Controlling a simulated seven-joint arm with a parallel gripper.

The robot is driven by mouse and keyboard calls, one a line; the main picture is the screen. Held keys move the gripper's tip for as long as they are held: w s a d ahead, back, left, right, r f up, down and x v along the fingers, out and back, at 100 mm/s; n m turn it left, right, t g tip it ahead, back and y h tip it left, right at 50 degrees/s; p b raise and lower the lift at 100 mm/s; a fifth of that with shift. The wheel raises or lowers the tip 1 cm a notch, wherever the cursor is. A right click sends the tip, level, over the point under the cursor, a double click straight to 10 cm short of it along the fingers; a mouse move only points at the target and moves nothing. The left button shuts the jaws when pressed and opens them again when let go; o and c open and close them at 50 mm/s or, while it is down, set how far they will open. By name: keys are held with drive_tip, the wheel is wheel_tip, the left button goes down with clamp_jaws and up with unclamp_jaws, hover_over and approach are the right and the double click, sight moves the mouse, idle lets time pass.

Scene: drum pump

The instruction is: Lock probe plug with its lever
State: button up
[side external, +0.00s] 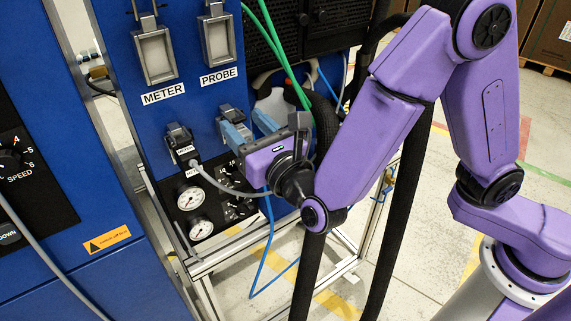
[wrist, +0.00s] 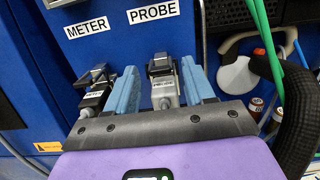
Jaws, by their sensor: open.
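The probe plug (wrist: 164,92) is a grey block with a small white label, seated on the blue panel below the PROBE sign. Its dark lever (wrist: 160,64) shows at its upper end; I cannot tell whether it is latched. My gripper (wrist: 159,68) is open, with one blue finger on each side of the plug and a narrow gap visible. In the side view my gripper (side external: 246,122) is at the panel and largely hides the probe plug. The meter plug (wrist: 95,92) stands left of my left finger; it also shows in the side view (side external: 182,143).
Two grey frames hang above the METER (side external: 155,53) and PROBE (side external: 217,39) signs. Pressure gauges (side external: 192,197) sit below the plugs. A grey cable (side external: 222,187) runs from the meter plug under my gripper. Green hoses (side external: 283,50) and a white container (wrist: 240,78) are to the right.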

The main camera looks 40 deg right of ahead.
drive_tip(key=s+f, duration=0.1)
drive_tip(key=s, duration=1.3)
drive_tip(key=shift+s+f, duration=0.2)
drive_tip(key=shift+s, duration=0.1)
drive_tip(key=w+d+f+m+g+h, duration=0.15)
drive_tip(key=d+m+g+h, duration=0.35)
drive_tip(key=d, duration=0.5)
drive_tip(key=d+f+m+g+h, duration=0.3)
drive_tip(key=d+m+g, duration=0.3)
drive_tip(key=d, duration=0.4)
drive_tip(key=s+d+f+m+g+y, duration=0.1)
drive_tip(key=s+d+m+g+y, duration=0.4)
drive_tip(key=s+m+g+y, duration=0.3)
drive_tip(key=shift+s+m, duration=2.2)
drive_tip(key=shift+s, duration=0.2)
drive_tip(key=shift+d, duration=0.1)
